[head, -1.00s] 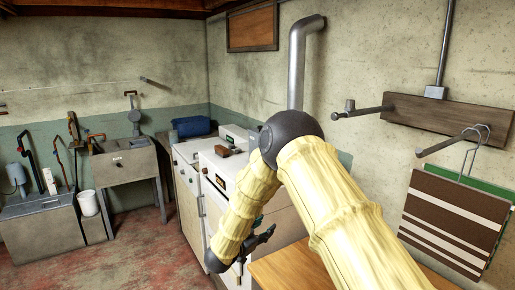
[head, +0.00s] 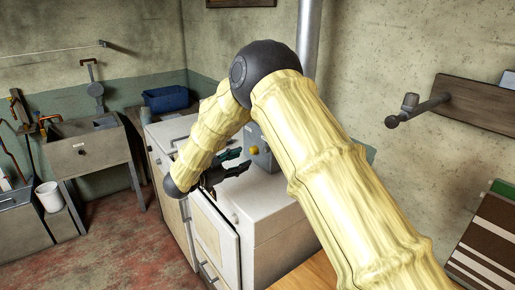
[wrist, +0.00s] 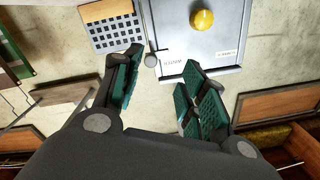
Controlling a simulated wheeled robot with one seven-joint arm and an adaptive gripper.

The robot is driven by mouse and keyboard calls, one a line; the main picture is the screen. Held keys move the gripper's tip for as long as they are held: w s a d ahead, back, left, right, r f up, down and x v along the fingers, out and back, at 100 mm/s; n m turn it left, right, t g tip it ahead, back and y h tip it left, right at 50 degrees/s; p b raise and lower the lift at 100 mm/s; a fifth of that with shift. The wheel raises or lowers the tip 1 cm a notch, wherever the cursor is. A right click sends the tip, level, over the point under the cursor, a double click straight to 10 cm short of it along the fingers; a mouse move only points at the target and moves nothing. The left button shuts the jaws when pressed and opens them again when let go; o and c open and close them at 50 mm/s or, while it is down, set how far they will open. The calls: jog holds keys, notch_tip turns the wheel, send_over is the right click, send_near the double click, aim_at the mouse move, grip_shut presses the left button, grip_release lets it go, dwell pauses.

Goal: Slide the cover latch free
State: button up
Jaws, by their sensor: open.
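A grey box with a yellow knob (head: 254,150) stands on the white cabinet top, partly hidden behind my arm. In the wrist view its pale grey face (wrist: 185,45) shows the yellow knob (wrist: 203,20) and small labels. A thin grey lever with a round end (wrist: 150,60), possibly the latch, hangs at the left edge of that face. My gripper (wrist: 164,68) is open and empty, with green-padded fingers spread on either side of the lever's end, with no clear contact. In the head view my gripper (head: 244,160) is just in front of the box.
The white cabinet (head: 270,205) is below my gripper. A slotted panel (wrist: 112,32) is beside the lever. A blue tub (head: 166,98) sits at the back, with a sink (head: 88,148) at left. A wall peg (head: 415,108) sticks out at right. The floor at left is open.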

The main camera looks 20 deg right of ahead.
jog(key=s+r+p+x, duration=0.1)
jog(key=p+x, duration=0.3)
jog(key=x, duration=0.5)
jog(key=shift+s+d, duration=0.25)
jog(key=shift+d, duration=0.25)
jog(key=shift+s+r, duration=0.35)
jog(key=shift+s, duration=0.05)
jog(key=shift+c, duration=0.8)
jog(key=shift+s+r, duration=0.15)
jog(key=shift+s, duration=0.1)
jog(key=c, duration=0.4)
jog(key=shift+w, duration=0.2)
jog(key=c, duration=0.3)
jog(key=shift+w+f, duration=0.25)
jog(key=shift+f, duration=0.2)
grip_shut()
